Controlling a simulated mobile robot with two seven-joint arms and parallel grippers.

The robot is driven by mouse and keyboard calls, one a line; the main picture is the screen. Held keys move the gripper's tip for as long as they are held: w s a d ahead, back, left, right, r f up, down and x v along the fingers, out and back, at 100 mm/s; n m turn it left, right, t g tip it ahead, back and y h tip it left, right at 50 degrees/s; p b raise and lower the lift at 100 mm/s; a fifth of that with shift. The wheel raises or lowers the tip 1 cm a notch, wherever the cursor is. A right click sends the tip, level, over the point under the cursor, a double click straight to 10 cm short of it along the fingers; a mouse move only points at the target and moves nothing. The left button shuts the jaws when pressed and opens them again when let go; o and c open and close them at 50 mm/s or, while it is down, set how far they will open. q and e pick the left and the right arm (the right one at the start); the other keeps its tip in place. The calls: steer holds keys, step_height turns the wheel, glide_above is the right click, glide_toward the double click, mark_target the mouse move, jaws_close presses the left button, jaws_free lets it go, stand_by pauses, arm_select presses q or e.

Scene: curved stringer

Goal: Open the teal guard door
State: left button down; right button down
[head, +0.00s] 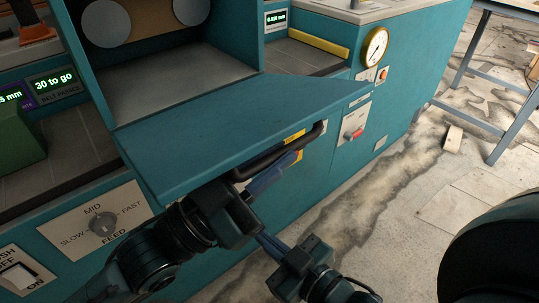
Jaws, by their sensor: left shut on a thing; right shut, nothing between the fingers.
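The teal guard door (225,125) is a flat panel in the middle of the head view. It juts out toward me from the machine, with the open bay (170,85) showing behind it. Its dark bar handle (306,138) is below the panel's near edge. My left gripper (280,168) is shut on the handle from below; the panel and its own body partly hide the grip. My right gripper (264,238) is lower, shut and empty, apart from the door, in front of the machine.
The feed dial panel (70,232) is on the machine's front at lower left. A round gauge (374,46) and a red switch (354,132) are on the right. The floor at right is mostly open, with a small wooden block (453,139) and a metal-legged table (508,100).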

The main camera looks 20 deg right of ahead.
arm_select(q)
steer(key=shift+r, duration=0.1)
steer(key=c, duration=1.5)
jaws_free()
steer(key=shift+o, duration=0.2)
steer(key=v, duration=1.3)
steer(key=shift+a, duration=0.15)
steer(key=w+b+v, duration=0.1)
steer(key=b+v, duration=0.1)
steer(key=v, duration=1.3)
steer(key=shift+a+r+b, duration=0.2)
steer(key=shift+a+b, duration=0.05)
steer(key=shift+b, duration=0.05)
